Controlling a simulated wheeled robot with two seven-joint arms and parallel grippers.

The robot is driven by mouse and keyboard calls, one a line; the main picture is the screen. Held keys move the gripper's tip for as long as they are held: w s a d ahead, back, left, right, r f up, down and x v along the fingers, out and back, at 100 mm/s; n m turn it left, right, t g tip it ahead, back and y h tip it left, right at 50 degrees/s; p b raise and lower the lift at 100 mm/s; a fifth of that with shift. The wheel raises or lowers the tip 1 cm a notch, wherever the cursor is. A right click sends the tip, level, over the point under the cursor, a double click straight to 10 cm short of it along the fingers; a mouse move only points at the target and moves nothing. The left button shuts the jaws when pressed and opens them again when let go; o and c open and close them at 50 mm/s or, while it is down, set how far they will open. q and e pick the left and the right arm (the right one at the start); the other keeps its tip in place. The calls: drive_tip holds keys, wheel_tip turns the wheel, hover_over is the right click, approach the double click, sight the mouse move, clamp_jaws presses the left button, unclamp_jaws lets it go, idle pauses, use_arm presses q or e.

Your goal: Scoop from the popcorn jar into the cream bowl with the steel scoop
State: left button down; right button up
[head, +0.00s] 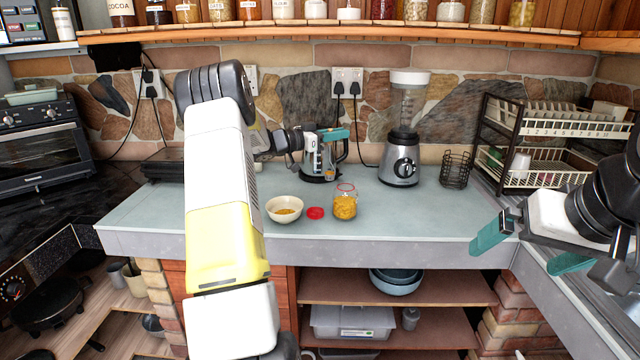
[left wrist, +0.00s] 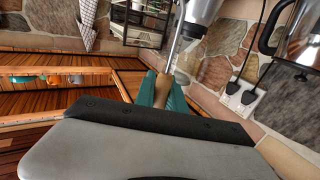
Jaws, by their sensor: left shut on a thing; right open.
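The cream bowl (head: 285,217) stands on the counter with a little yellow-orange material in its bottom. The popcorn jar (head: 345,207) stands to its right, upright, with a red rim and yellow kernels inside. My left gripper (head: 331,150) is above and behind the jar, in front of the kettle. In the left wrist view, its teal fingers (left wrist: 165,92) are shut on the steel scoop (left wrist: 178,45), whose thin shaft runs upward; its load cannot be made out. My right gripper (head: 511,256) is open and empty at the counter's right front edge.
A red lid (head: 316,213) lies between bowl and jar. A kettle (head: 318,172), a blender (head: 400,160), a wire basket (head: 456,170) and a dish rack (head: 545,128) stand behind and right. The counter right of the jar is clear.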

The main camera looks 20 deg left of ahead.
use_arm(q)
drive_tip(key=s+a+f, duration=0.3)
drive_tip(key=a, duration=0.4)
drive_tip(key=s+a+f, duration=0.3)
drive_tip(key=a+f, duration=0.1)
drive_tip(key=a, duration=0.3)
drive_tip(key=shift+a, duration=0.15)
drive_tip(key=shift+s, duration=0.1)
